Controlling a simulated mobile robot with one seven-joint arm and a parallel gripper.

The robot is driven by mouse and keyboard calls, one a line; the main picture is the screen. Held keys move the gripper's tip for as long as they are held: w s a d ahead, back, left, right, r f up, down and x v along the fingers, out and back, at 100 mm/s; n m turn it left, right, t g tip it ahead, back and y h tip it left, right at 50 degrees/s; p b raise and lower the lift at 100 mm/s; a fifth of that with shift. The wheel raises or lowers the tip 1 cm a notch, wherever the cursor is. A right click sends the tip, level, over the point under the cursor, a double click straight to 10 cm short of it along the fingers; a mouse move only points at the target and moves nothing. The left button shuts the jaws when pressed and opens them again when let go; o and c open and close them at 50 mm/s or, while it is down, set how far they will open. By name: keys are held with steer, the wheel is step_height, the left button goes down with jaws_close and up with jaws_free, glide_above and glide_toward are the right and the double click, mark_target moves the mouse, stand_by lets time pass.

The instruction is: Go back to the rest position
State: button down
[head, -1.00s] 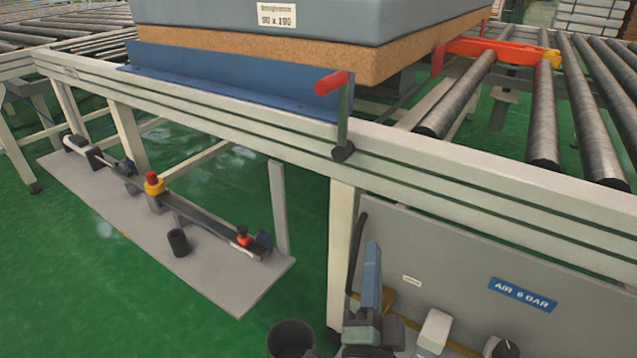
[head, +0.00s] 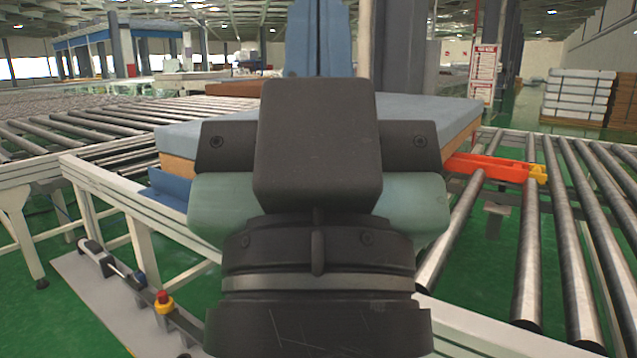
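My gripper (head: 318,40) fills the middle of the head view and points upward. Its dark wrist and housing stand close to the camera, with a blue piece rising above them to the top edge. Whether its fingers are open or shut does not show, and I see nothing held in it. Behind it, the grey-blue mattress (head: 430,108) lies on a brown base layer on the conveyor. My arm hides the mattress's middle and most of its near side.
A roller conveyor (head: 585,240) runs along the right, with an orange-red bar (head: 490,168) across it. More rollers (head: 60,145) lie at the left. A yellow and red button unit (head: 163,302) is low at the left. Stacked goods (head: 578,97) stand far right.

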step_height(320, 180, up, 31)
steer(key=p, duration=2.8)
steer(key=shift+p, duration=0.3)
steer(key=shift+f, duration=0.2)
